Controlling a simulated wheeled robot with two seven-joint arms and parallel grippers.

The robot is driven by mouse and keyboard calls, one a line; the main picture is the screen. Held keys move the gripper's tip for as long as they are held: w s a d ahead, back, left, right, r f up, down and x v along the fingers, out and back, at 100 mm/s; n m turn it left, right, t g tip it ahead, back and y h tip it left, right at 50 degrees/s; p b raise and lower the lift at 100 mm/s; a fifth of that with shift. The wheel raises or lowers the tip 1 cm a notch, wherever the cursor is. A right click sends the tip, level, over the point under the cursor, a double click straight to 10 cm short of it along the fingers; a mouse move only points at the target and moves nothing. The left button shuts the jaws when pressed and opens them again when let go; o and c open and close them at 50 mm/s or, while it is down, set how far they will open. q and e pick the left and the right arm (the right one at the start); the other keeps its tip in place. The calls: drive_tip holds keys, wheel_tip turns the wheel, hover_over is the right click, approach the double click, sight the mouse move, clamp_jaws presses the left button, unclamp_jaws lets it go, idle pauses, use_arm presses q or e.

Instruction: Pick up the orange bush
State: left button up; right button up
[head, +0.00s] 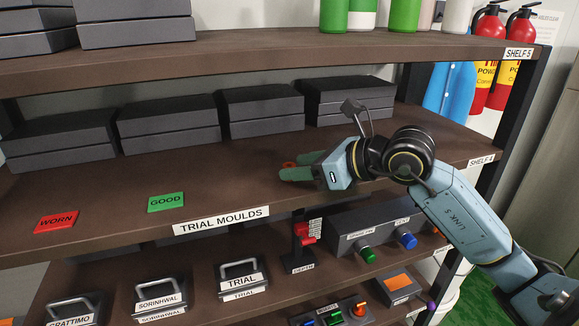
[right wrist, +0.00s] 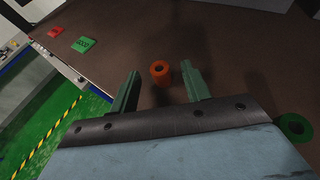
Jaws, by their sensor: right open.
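The orange bush (right wrist: 160,72) is a short upright cylinder with a dark hole in its top, standing on the brown shelf. In the right wrist view it sits between and slightly beyond the two green fingertips of my right gripper (right wrist: 162,78), apart from both. In the head view only a small bit of the orange bush (head: 289,164) shows behind the green fingers of my right gripper (head: 298,168), which is low over the shelf. The right gripper is open and empty. My left gripper is not in view.
Green GOOD (head: 166,202) and red WORN (head: 56,222) plates lie on the same shelf (head: 240,180) to the left. Dark boxes (head: 262,107) line its back, and another shelf (head: 250,45) hangs above. A green ring (right wrist: 295,127) shows at right in the wrist view.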

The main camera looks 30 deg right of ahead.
sight(291, 166)
drive_tip(key=shift+p+x, duration=0.4)
drive_tip(key=shift+x, duration=1.15)
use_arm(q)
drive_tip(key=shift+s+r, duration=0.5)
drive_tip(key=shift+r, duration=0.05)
use_arm(e)
clamp_jaws()
drive_tip(key=shift+r, duration=0.15)
